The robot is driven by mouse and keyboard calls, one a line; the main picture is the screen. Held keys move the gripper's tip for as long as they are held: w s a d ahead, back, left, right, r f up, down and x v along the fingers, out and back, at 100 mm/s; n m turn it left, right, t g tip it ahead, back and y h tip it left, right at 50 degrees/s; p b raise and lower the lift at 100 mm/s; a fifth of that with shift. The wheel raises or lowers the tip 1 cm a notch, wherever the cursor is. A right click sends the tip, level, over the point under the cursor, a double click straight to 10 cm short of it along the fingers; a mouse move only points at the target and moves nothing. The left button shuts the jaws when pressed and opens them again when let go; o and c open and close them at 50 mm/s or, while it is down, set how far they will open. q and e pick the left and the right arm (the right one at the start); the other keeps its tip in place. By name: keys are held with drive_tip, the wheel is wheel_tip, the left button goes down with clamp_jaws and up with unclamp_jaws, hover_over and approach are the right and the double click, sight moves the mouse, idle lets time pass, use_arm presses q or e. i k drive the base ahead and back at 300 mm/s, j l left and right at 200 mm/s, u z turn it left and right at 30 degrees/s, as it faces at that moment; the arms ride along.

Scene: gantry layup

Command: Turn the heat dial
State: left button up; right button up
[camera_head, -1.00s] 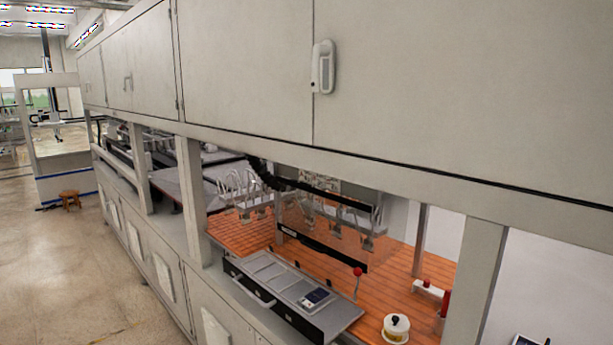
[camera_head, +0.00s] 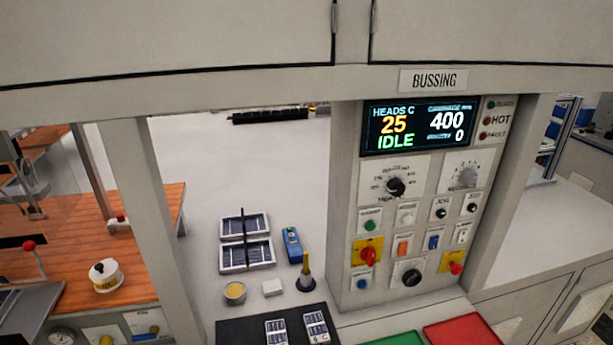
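The control panel (camera_head: 349,225) stands right of centre under a "BUSSING" sign (camera_head: 433,80). A black dial (camera_head: 396,187) with a printed number scale sits at its upper left, below the screen; it looks like the heat dial, though its label is too small to read. A grey dial (camera_head: 466,178) with its own scale sits to its right. Neither of my grippers is in view.
Below the dials are several buttons, switches and red knobs on yellow plates (camera_head: 367,254). Solar cells (camera_head: 246,254), a blue device (camera_head: 292,244), a soldering iron in a holder (camera_head: 305,272) and a round tin (camera_head: 235,292) lie on the bench left of the panel. Green and red trays (camera_head: 462,333) lie in front.

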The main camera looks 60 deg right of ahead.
sight(395, 186)
drive_tip(key=z, duration=2.6)
